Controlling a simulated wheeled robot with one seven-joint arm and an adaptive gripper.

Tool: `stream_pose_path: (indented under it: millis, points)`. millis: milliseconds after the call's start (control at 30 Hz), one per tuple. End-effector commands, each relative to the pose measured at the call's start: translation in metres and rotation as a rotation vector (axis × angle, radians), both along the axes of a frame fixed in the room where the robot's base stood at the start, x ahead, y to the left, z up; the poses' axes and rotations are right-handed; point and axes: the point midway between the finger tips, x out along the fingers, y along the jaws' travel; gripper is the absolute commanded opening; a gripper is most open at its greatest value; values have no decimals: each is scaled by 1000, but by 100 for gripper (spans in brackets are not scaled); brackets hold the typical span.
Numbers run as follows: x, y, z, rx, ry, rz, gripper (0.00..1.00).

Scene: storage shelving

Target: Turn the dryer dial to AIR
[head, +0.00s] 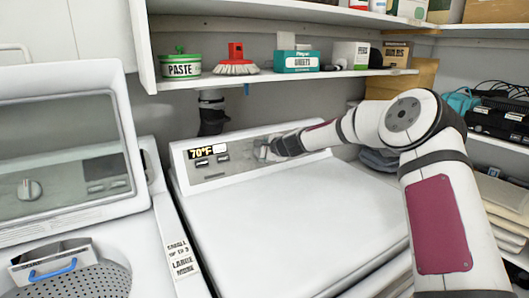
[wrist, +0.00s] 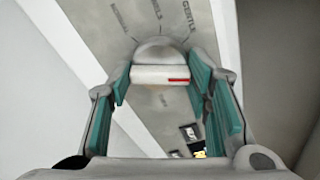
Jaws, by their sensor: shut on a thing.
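The dryer (head: 290,205) is the white machine in the middle of the head view, with a grey control panel (head: 235,165) along its back. In the wrist view the grey dial (wrist: 158,50) sits between my teal finger pads. A red mark shows at the right of its grip bar. Labels fan out above it; NORMAL and GENTLE are readable and one between is partly legible. AIR is not visible. My gripper (wrist: 162,79) is shut on the dial, one finger on each side. In the head view my gripper (head: 275,149) covers most of the dial.
A display reading 70°F (head: 200,152) is at the panel's left. A washer (head: 70,190) stands left, with a grey perforated item (head: 75,282) on it. A shelf (head: 290,77) with paste, a red brush and boxes hangs above the panel. Shelving stands at right.

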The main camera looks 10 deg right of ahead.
Motion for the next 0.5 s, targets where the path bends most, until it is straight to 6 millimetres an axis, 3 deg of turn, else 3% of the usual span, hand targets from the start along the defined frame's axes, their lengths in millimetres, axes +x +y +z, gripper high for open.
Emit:
stream_pose_path:
  millis: [400, 433, 500]
  points:
    - [0, -1, 0, 3, 1, -4, 17]
    - [0, -1, 0, 3, 2, -4, 52]
    - [0, -1, 0, 3, 1, -3, 65]
